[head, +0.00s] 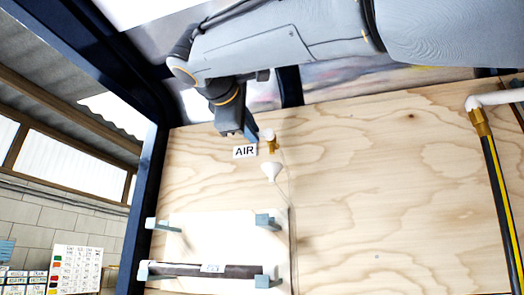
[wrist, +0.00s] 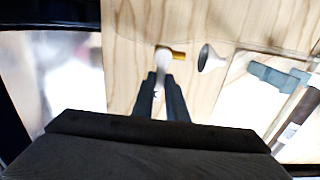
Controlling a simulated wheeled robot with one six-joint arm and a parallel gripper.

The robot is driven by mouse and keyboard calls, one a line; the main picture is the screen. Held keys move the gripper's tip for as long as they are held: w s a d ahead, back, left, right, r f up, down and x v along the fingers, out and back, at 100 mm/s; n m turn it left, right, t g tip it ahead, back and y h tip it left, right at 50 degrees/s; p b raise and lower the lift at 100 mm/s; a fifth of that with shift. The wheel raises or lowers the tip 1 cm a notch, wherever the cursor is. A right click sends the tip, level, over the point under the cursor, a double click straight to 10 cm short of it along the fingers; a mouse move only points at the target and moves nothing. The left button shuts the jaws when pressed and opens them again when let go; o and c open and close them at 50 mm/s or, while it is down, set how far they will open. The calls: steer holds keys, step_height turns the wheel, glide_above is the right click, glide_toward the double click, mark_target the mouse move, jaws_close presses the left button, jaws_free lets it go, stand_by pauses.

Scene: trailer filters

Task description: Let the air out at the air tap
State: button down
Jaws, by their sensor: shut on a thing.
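The air tap (head: 272,147) is a small brass fitting with a white knob, mounted on the plywood panel beside the "AIR" label (head: 244,152). My gripper (head: 255,134) reaches down to the tap from the upper left. In the wrist view my gripper (wrist: 160,80) has its two dark fingers at the white knob of the air tap (wrist: 163,56), one on each side, shut on it. The brass part shows just to the right of the knob. The fingers partly hide the knob's lower end.
A black and yellow hose (head: 499,190) hangs at the right. The panel's middle is bare.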

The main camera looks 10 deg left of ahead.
steer(key=c, duration=1.8)
jaws_free()
steer(key=shift+o, duration=0.2)
steer(key=s+b, duration=0.1)
steer(key=s, duration=0.6)
steer(key=shift+s+a, duration=0.3)
steer(key=shift+s, duration=0.1)
